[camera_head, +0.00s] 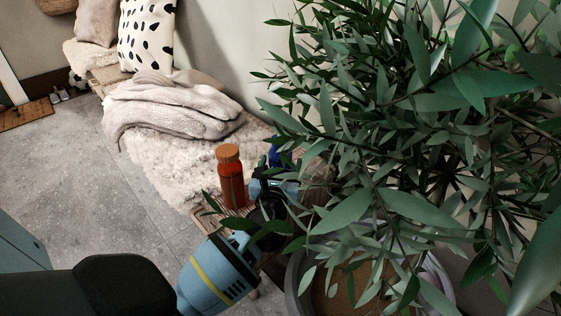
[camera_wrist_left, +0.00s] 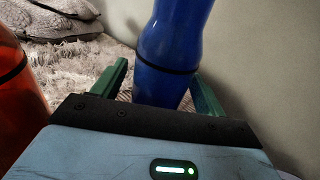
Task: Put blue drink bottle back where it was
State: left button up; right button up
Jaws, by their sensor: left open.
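The blue drink bottle (camera_wrist_left: 172,45) stands upright in the left wrist view, between the two green fingers of my left gripper (camera_wrist_left: 160,70). The fingers are open, with a visible gap to the bottle on the left side. Its top is cut off by the frame. In the head view only a small blue part of the bottle (camera_head: 274,156) shows behind my left gripper (camera_head: 272,174), at the bench's near end. Leaves hide the rest. My right gripper is not in view.
An orange bottle with a cork-like lid (camera_head: 230,176) stands just left of my gripper. A large leafy plant (camera_head: 400,150) covers the right side. The bench holds a fluffy rug (camera_head: 170,160) and a folded blanket (camera_head: 175,105). A wall runs behind.

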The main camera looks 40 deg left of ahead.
pick_arm(q)
jog(key=p+v, duration=0.1)
jog(key=v, duration=0.9)
jog(key=shift+s+d+p, duration=0.25)
jog(key=shift+s+p, duration=0.05)
jog(key=shift+p, duration=0.1)
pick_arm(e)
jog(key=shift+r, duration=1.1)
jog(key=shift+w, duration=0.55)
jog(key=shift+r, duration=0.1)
